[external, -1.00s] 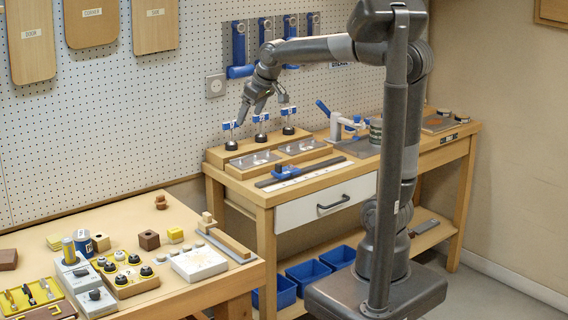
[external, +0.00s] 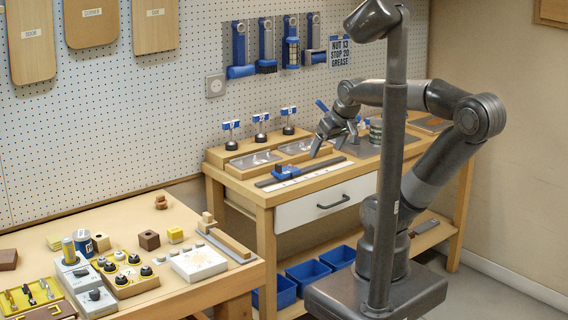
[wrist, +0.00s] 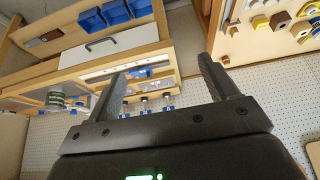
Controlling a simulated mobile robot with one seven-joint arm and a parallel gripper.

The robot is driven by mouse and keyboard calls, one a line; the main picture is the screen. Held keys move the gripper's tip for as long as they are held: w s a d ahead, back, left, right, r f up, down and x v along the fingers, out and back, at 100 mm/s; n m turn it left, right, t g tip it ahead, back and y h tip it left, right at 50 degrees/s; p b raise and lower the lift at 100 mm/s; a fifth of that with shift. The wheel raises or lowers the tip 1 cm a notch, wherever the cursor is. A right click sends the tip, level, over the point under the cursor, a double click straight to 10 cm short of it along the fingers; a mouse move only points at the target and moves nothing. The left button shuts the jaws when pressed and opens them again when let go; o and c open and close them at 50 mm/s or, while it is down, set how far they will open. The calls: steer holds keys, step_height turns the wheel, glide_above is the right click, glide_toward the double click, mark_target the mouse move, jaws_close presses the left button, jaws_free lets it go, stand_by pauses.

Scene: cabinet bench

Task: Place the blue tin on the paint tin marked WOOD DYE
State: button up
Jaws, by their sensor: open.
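A stack of dull green and grey round tins (external: 376,132) stands on the right bench, partly behind my arm; a similar stack shows in the wrist view (wrist: 55,97). No WOOD DYE marking is legible, so I cannot tell which tin bears it. My gripper (external: 332,148) is open and empty above the right bench, left of the stack. Its two spread fingers show in the wrist view (wrist: 163,70).
Three stands with blue tops (external: 261,128), clear-topped trays (external: 255,160) and a blue-handled rule (external: 290,172) lie on the right bench. Blue bins (external: 307,272) sit on its shelf. The left bench holds a white block (external: 199,263) and yellow trays. A gap separates the benches.

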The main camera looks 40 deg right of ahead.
steer(key=w+a+n+t+y, duration=0.1)
steer(key=w+a+n+y, duration=0.1)
steer(key=w+a, duration=1.05)
steer(key=w+a+n+t+y, duration=0.1)
steer(key=w+a+n, duration=0.2)
steer(key=w+a, duration=0.95)
steer(key=n+y, duration=0.4)
glide_toward(82, 239)
steer(key=w+d+f, duration=0.1)
steer(key=w+d, duration=0.1)
steer(key=w, duration=0.1)
steer(key=shift+s+a+x, duration=0.1)
steer(key=shift+x, duration=1.7)
steer(key=shift+s+a+x, duration=0.1)
steer(key=shift+a+x, duration=0.05)
steer(key=shift+x, duration=1.65)
steer(key=shift+s+a+x, duration=0.1)
steer(key=shift+x, duration=1.7)
